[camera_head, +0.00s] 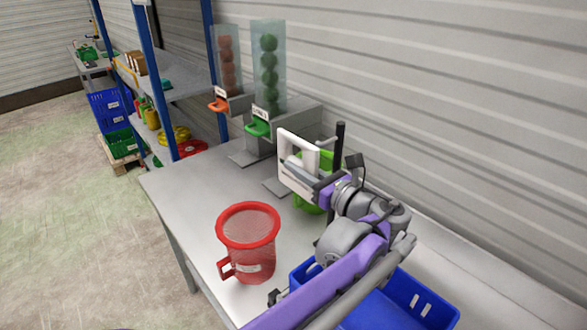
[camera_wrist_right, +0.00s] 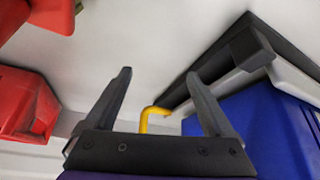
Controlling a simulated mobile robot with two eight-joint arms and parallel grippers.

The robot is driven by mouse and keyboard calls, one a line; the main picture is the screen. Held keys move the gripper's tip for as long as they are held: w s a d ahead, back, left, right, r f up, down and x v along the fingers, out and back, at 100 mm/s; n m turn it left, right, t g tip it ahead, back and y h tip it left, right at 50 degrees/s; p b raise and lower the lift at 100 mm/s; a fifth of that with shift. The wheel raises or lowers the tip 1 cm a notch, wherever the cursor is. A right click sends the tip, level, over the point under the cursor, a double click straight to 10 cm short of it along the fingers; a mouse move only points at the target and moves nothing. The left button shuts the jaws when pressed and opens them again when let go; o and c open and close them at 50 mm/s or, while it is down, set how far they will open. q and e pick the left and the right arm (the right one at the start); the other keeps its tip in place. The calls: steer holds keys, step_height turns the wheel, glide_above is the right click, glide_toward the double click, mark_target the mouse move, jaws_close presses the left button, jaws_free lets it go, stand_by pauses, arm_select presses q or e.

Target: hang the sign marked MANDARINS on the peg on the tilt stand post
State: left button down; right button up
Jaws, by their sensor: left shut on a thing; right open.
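A white sign (camera_head: 285,147) with a slot-like opening is held up above the table in the head view; no lettering can be read on it. My left gripper (camera_head: 300,172) is shut on the sign's lower part. A dark upright post (camera_head: 340,142) stands just behind and to the right of the sign; it looks like the tilt stand post. A short grey bar, perhaps the peg (camera_head: 325,141), shows between them. I cannot tell whether the sign touches it. My right gripper (camera_wrist_right: 157,88) is open and empty in the right wrist view.
A red mesh jug (camera_head: 250,257) stands on the grey table (camera_head: 180,190). A blue crate (camera_head: 425,300) and a green container (camera_head: 305,204) sit near my left arm. Two clear dispenser tubes (camera_head: 268,65) stand behind. A yellow hook (camera_wrist_right: 152,115) shows beyond my right gripper.

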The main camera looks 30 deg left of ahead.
steer(key=shift+w+r, duration=0.1)
steer(key=shift+r, duration=0.1)
arm_select(q)
steer(key=w+d+f, duration=0.2)
steer(key=w+d, duration=0.1)
steer(key=w, duration=0.5)
steer(key=shift+w, duration=0.25)
arm_select(e)
steer(key=shift+f, duration=0.35)
stand_by(0.3)
stand_by(0.4)
arm_select(q)
steer(key=c, duration=0.8)
jaws_free()
steer(key=shift+o, duration=0.2)
